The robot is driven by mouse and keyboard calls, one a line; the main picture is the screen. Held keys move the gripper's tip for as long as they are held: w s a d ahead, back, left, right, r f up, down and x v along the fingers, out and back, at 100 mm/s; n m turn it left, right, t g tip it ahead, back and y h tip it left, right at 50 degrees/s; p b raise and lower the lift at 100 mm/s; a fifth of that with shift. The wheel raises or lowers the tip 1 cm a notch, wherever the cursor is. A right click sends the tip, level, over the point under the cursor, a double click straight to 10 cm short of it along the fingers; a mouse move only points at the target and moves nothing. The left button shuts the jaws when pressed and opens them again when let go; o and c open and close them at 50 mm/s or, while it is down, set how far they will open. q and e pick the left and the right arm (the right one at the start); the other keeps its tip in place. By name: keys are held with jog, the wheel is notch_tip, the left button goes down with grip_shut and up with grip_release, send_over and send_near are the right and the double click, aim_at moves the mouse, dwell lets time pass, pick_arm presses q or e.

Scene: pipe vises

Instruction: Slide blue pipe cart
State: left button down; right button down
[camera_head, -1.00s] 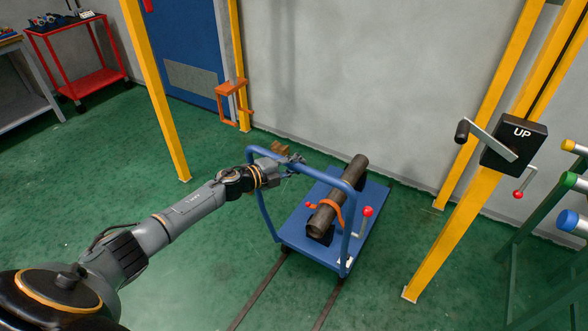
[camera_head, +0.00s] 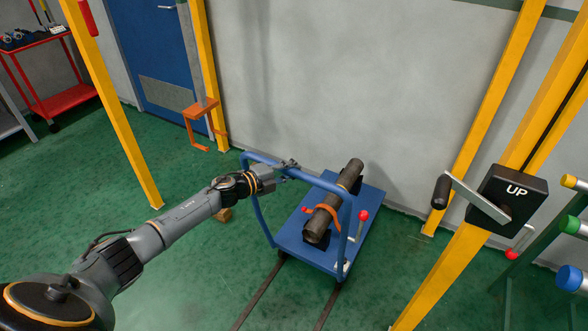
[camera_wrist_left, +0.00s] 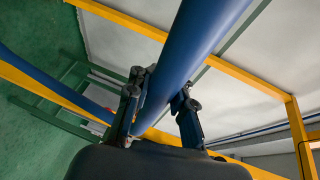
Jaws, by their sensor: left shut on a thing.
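The blue pipe cart (camera_head: 357,207) stands on floor rails in the middle of the head view, near the grey wall. A dark pipe (camera_head: 342,185) lies on it under an orange strap (camera_head: 325,215). A lever with a red knob (camera_head: 363,215) stands at its side. My left gripper (camera_head: 290,166) is at the top bar of the cart's handle (camera_head: 262,158), shut on it. In the left wrist view the fingers (camera_wrist_left: 158,100) sit on either side of the blue handle bar (camera_wrist_left: 192,45). My right gripper is not in view.
Yellow posts (camera_head: 110,110) stand left and right of the cart. A crank box marked UP (camera_head: 510,195) is at the right, near a rack of coloured pipe ends (camera_head: 572,225). Floor rails (camera_head: 262,292) run toward me. A red trolley (camera_head: 62,100) is far left.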

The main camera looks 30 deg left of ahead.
pick_arm(q)
jog(key=shift+w+a+r, duration=0.2)
jog(key=shift+w+r, duration=0.1)
jog(key=shift+r, duration=0.1)
jog(key=c, duration=1.3)
grip_release()
jog(key=shift+c, duration=0.2)
jog(key=shift+o, duration=1.1)
jog(key=shift+s, duration=0.2)
jog(key=shift+f, duration=0.15)
jog(key=shift+s+a, duration=0.2)
jog(key=shift+s, duration=0.3)
jog(key=v, duration=1.1)
